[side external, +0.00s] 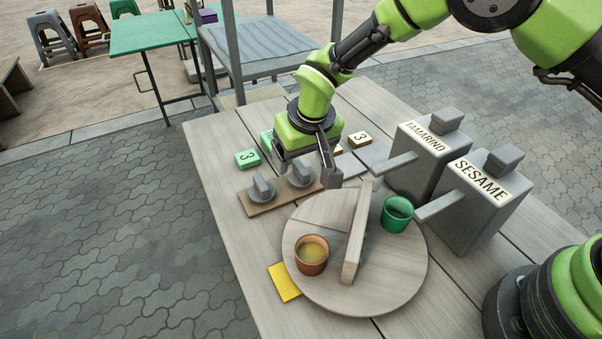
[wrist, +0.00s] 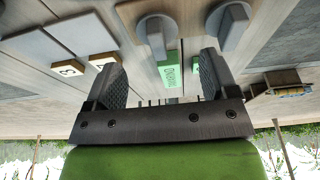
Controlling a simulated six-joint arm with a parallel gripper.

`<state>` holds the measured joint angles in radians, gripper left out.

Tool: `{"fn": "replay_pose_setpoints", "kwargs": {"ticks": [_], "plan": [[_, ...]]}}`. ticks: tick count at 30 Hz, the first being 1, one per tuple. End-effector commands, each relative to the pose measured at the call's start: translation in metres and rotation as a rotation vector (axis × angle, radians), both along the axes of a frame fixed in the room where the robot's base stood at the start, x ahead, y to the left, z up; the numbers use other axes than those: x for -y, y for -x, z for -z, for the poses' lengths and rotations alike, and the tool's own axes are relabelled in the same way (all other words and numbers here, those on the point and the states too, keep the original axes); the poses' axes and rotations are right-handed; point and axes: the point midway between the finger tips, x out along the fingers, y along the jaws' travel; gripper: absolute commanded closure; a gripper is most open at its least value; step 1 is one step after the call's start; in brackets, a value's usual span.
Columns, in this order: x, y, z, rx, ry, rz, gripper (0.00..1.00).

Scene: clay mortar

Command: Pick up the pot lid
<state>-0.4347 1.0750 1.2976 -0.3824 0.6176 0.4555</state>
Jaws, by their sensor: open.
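No object that I can clearly identify as a pot lid shows in either view. My gripper (side external: 308,168) is open and empty, above the table just behind the wooden strip with two grey knobs (side external: 263,190). In the wrist view its two dark fingers (wrist: 163,80) stand apart, with a green block (wrist: 170,70) seen between them. The two knobs (wrist: 156,35) show beyond the fingertips. My gripper hides part of the table behind it.
A round wooden board (side external: 385,298) with an upright divider (side external: 356,235) holds an orange-brown cup (side external: 312,256) and a green cup (side external: 397,215). Grey TAMARIND (side external: 425,160) and SESAME (side external: 485,205) dispensers stand right. Numbered blocks (side external: 247,159) and a yellow square (side external: 284,282) lie on the table.

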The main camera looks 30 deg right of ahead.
Motion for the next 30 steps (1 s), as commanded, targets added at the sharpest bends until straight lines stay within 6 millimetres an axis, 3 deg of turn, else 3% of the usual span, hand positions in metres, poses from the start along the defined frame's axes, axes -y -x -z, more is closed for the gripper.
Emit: {"fn": "replay_pose_setpoints", "kwargs": {"ticks": [9, 18, 25, 30], "plan": [[0.002, -0.009, 0.043, -0.002, 0.0, 0.001, 0.21], [0.002, -0.011, 0.047, -0.001, -0.001, 0.001, 0.21], [0.002, -0.011, 0.047, -0.001, -0.001, 0.001, 0.71], [0.002, -0.011, 0.047, -0.001, -0.001, 0.001, 0.72]]}}
